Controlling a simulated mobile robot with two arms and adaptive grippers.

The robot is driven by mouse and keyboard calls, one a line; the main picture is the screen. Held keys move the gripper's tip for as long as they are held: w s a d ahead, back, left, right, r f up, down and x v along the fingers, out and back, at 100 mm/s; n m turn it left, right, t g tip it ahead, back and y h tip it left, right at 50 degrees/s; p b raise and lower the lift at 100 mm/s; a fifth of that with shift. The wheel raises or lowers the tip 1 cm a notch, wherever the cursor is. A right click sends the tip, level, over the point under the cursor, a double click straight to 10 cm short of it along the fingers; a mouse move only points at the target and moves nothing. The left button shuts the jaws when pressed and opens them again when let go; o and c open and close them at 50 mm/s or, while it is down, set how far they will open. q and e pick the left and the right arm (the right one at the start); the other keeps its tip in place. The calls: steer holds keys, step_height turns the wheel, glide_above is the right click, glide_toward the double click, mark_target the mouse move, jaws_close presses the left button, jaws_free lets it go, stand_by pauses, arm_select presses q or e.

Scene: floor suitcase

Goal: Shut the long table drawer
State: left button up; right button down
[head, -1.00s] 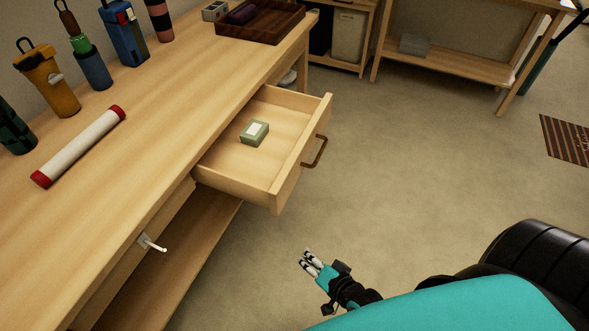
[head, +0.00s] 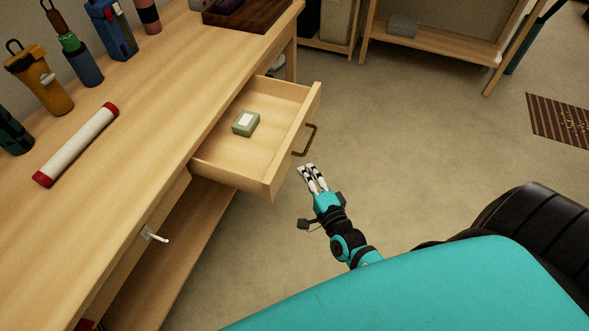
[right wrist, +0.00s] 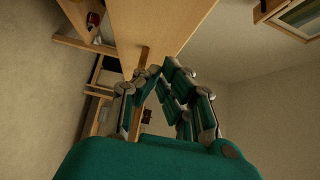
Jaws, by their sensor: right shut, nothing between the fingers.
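The long table drawer (head: 245,150) stands pulled out from the long wooden table (head: 150,110), with its front panel (head: 292,145) toward the right. A brown bar handle (head: 306,141) is on that panel. A small green box with a white top (head: 246,123) lies inside the drawer. My right gripper (head: 310,172) is shut and empty, just in front of the drawer front and a little below the handle in the head view; I cannot tell whether it touches. Its fingers also show in the right wrist view (right wrist: 160,80). My left gripper is not in view.
On the table lie a white tube with red ends (head: 78,144), several bottles along the back, and a dark wooden tray (head: 252,18). A white hook (head: 155,235) sticks out of the table front. Open floor (head: 410,130) lies to the right, with a striped mat (head: 562,122).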

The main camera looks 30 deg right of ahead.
mark_target(287, 158)
steer(key=shift+w+a, duration=1.3)
steer(key=shift+a, duration=0.05)
